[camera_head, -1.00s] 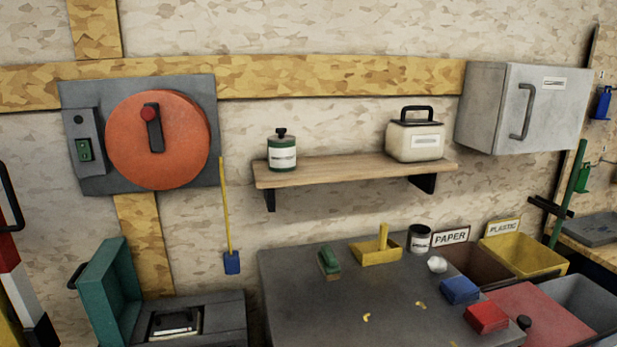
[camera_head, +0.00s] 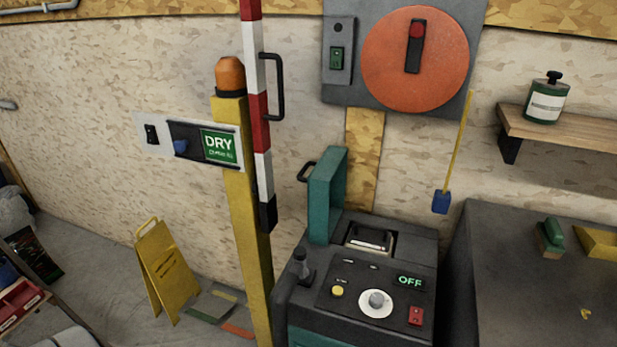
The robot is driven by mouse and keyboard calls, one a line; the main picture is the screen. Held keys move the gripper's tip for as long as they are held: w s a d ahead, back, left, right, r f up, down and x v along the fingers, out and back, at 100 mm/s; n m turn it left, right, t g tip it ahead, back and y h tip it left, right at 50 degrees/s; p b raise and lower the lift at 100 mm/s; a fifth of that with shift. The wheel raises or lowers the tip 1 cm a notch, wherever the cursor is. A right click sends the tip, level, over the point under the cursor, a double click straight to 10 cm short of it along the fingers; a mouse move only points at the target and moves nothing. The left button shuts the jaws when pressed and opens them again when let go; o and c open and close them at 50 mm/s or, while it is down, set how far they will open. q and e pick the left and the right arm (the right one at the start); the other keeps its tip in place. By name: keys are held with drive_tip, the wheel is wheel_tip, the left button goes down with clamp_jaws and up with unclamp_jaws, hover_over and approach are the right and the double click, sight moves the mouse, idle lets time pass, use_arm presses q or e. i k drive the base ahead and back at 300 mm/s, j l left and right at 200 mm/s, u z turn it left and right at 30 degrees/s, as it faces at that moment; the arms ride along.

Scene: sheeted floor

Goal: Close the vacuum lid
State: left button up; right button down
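The vacuum (camera_head: 352,290) is a dark grey and teal machine standing on the floor right of the yellow post. Its teal lid (camera_head: 327,195) is open and stands upright at the back left of the top. A black handle (camera_head: 306,172) sticks out from the lid's left side. Behind the control panel, an opening (camera_head: 370,240) with a pale part inside is uncovered. The panel has a yellow button, a white dial, a red switch and a green "OFF" display (camera_head: 410,281). Neither of my grippers is in view.
A yellow post (camera_head: 245,220) with a red-and-white barrier arm (camera_head: 257,95) stands just left of the vacuum. A dark table (camera_head: 510,290) is close on the right. A yellow floor sign (camera_head: 166,270) stands left. An orange disc (camera_head: 415,58) is on the wall above.

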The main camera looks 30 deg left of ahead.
sight(326, 183)
drive_tip(key=j, duration=0.75)
drive_tip(key=k+j, duration=0.1)
drive_tip(key=j, duration=1.45)
drive_tip(key=k+z, duration=0.05)
